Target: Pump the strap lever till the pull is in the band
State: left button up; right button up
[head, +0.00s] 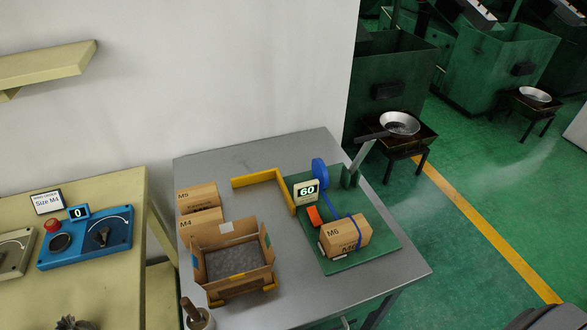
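A green strapping board (378,248) lies on the right of the grey table. A cardboard box marked M6 (338,238) stands on it with a blue strap (358,232) around it. A small display (306,190) behind the box reads 60. An orange block (314,215) sits beside the strap, and a blue reel (319,173) stands at the board's back. A grey lever (361,158) leans up to the right from a green bracket (350,178). No band marking is legible on the display. Neither of my grippers shows in the head view.
An open carton of grey parts (267,247) stands left of the board, with boxes M5 (197,197) and M4 (201,222) behind it. A yellow angle rail (280,178) lies at the back. A yellowish bench (105,277) with blue control panel (90,237) adjoins left.

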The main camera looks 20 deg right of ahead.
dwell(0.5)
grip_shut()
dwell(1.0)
